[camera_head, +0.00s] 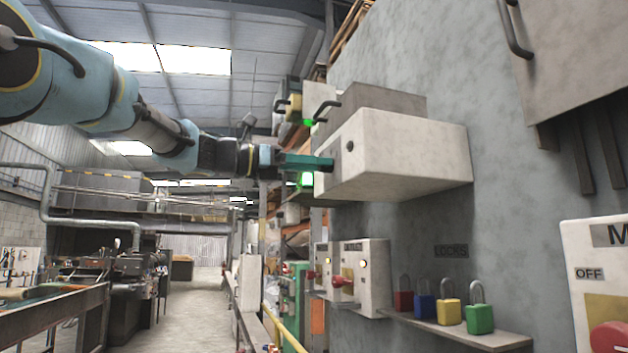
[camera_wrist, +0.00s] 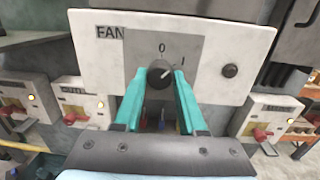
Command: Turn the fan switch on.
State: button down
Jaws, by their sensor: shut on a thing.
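The white fan box (camera_wrist: 105,60) fills the upper wrist view, with a FAN label and a grey plate marked 0 and I. Its dark round switch knob (camera_wrist: 159,74) sits between the teal fingers of my gripper (camera_wrist: 161,80), which is shut on it. The pale mark on the knob is small, and I cannot tell clearly where it points. In the head view, the fan box (camera_head: 410,155) juts from the wall, and my gripper (camera_head: 328,163) reaches its left-facing front. The knob is hidden there by the fingers.
A dark round button (camera_wrist: 230,70) is right of the knob. Below the fan box are boxes with red handles (camera_head: 343,281) and a shelf (camera_head: 480,335) with coloured padlocks (camera_head: 479,319). Another box (camera_head: 597,270) marked OFF stands at the right edge. The aisle (camera_head: 190,310) is open.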

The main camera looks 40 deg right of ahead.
jog(key=shift+m+b, duration=1.7)
jog(key=shift+m, duration=0.5)
jog(key=shift+c, duration=2.4)
grip_release()
jog(key=shift+g, duration=0.4)
jog(key=b+v, duration=0.3)
jog(key=v, duration=0.7)
jog(key=shift+a, duration=0.4)
jog(key=shift+w+f, duration=0.15)
jog(key=shift+w, duration=0.05)
